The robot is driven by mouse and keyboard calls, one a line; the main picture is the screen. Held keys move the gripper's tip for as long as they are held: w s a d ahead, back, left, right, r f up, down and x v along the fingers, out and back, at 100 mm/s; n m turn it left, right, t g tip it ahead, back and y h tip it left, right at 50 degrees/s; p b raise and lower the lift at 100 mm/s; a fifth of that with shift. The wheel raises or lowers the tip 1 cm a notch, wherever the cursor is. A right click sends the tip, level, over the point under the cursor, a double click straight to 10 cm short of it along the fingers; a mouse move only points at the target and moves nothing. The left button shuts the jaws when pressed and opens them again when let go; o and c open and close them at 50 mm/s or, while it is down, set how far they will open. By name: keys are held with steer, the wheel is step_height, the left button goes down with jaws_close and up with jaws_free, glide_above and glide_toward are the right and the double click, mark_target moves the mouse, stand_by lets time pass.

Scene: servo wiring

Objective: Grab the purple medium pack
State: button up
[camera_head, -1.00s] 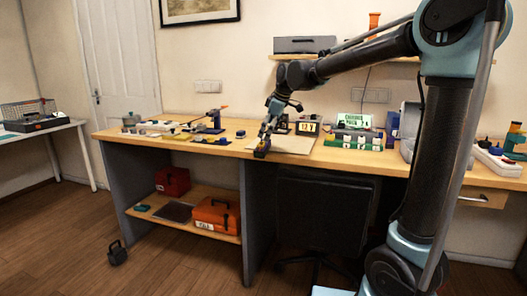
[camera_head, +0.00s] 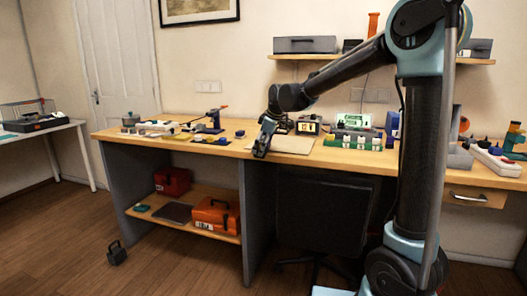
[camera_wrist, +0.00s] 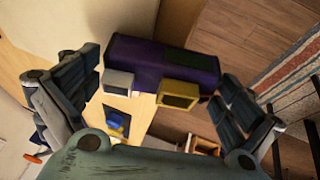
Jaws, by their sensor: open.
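The purple pack (camera_wrist: 150,52) is a dark purple block in the upper middle of the wrist view. It has a dark green panel at its right and two square blocks on its near side, one whitish and one yellow. My gripper (camera_wrist: 150,78) is open, with one finger at each end of the pack. I cannot tell whether the fingers touch it. In the head view my gripper (camera_head: 261,152) points down at the front edge of the wooden desk (camera_head: 240,148), and the pack cannot be made out there.
A charging stand with a sign (camera_head: 354,121) and several packs stands right of my gripper. A flat tan board (camera_head: 290,145) and a small clock (camera_head: 308,127) are close by. A black chair (camera_head: 325,215) is below the desk edge. Desk clutter lies to the left.

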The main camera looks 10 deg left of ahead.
steer(key=c, duration=1.3)
steer(key=shift+r, duration=0.15)
